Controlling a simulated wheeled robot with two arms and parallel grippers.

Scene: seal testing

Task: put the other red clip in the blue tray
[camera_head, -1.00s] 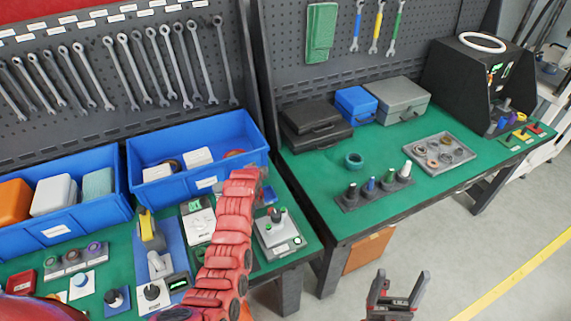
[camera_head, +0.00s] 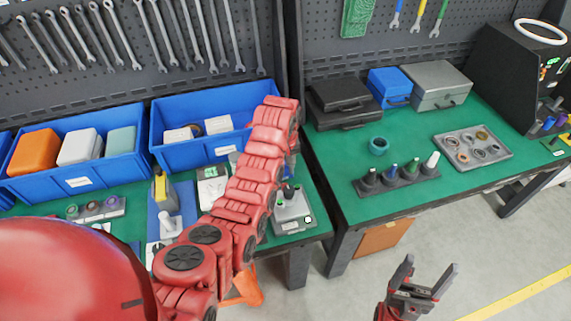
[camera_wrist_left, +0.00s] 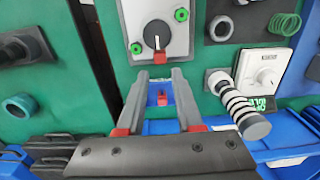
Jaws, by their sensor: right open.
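In the left wrist view a small red piece, which looks like a red clip (camera_wrist_left: 161,98), lies on a small blue surface, likely the blue tray (camera_wrist_left: 153,92). My left gripper (camera_wrist_left: 160,77) is open, with its two grey fingers on either side of this piece and a gap to each. I cannot tell how high the fingers are above it. In the head view my red left arm reaches over the left bench and largely hides the left gripper and this spot. My right gripper (camera_head: 430,268) is open and empty over the floor in front of the right bench.
A grey tester with a knob (camera_head: 292,210) stands beside the left gripper. A blue bin (camera_head: 185,108) is behind it. A striped cylinder (camera_wrist_left: 243,108) stands close to the fingers. The right bench holds a peg rack (camera_head: 398,180), a ring tray (camera_head: 510,152) and cases (camera_head: 345,105).

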